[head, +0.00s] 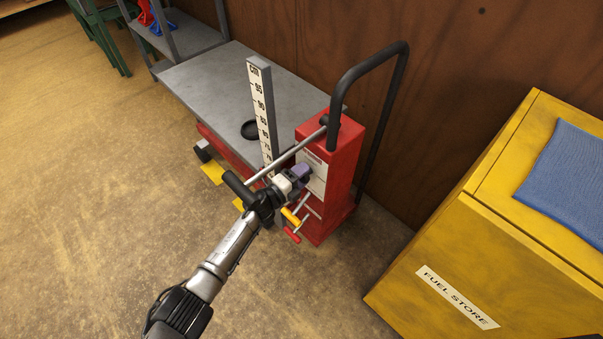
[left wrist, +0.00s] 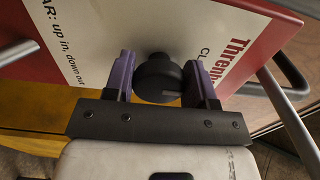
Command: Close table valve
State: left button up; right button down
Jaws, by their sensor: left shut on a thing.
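The lift table has a grey top (head: 212,80) and a red end housing (head: 342,150) with a white label plate. The valve is a round black knob (left wrist: 158,78) on that plate, seen in the left wrist view. My left gripper (head: 303,171) has its purple fingers on either side of the knob and is shut on it. In the head view the gripper hides the knob. Part of the plate's printing shows, including "CL" and "up in, down out". My right gripper is in neither view.
A black-gripped lever (head: 238,187) crosses close above my gripper. A yellow handle (head: 290,215) and red handle (head: 292,235) stick out below. A "cm" scale (head: 262,110) stands beside the table. A yellow fuel store (head: 450,250) stands right; floor is open left.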

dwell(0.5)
pick_arm(q)
jog(key=o, duration=0.9)
jog(key=shift+a, duration=0.1)
jog(key=p+v, duration=0.6)
jog(key=v, duration=0.7)
jog(key=shift+s+a, duration=0.2)
jog(key=shift+s, duration=0.15)
